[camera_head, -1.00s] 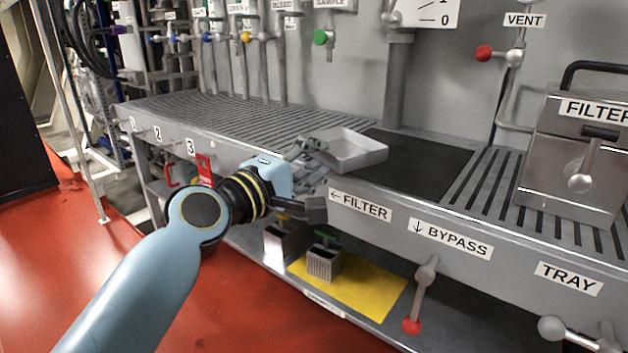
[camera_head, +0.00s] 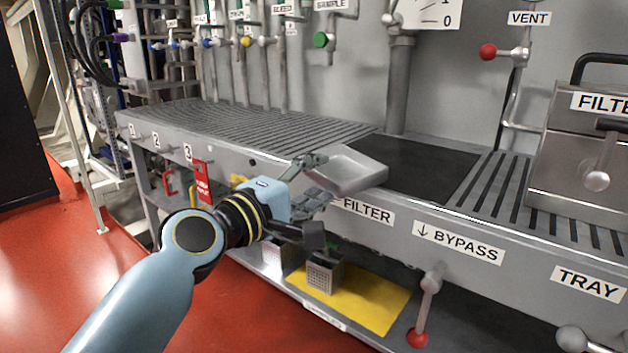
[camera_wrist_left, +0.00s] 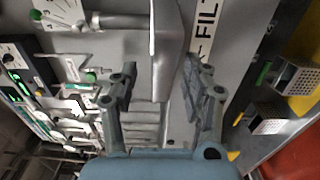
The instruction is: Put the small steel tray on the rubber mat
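The small steel tray (camera_head: 352,170) is a shallow, light grey pan at the bench's front edge. It covers the front left part of the black rubber mat (camera_head: 425,165) in the head view. It looks tilted, front side low and overlapping the bench's front face; I cannot tell what it rests on. My left gripper (camera_head: 318,176) is at the tray's left end with its fingers spread. In the left wrist view the tray (camera_wrist_left: 168,45) stands between the fingertips (camera_wrist_left: 160,66), with a gap to the left finger; contact with the right finger is unclear. My right gripper is out of view.
The slotted bench top (camera_head: 250,125) lies left of the mat. A steel filter box (camera_head: 570,150) with handles stands at the right. A red-tipped lever (camera_head: 425,310) hangs below the front edge.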

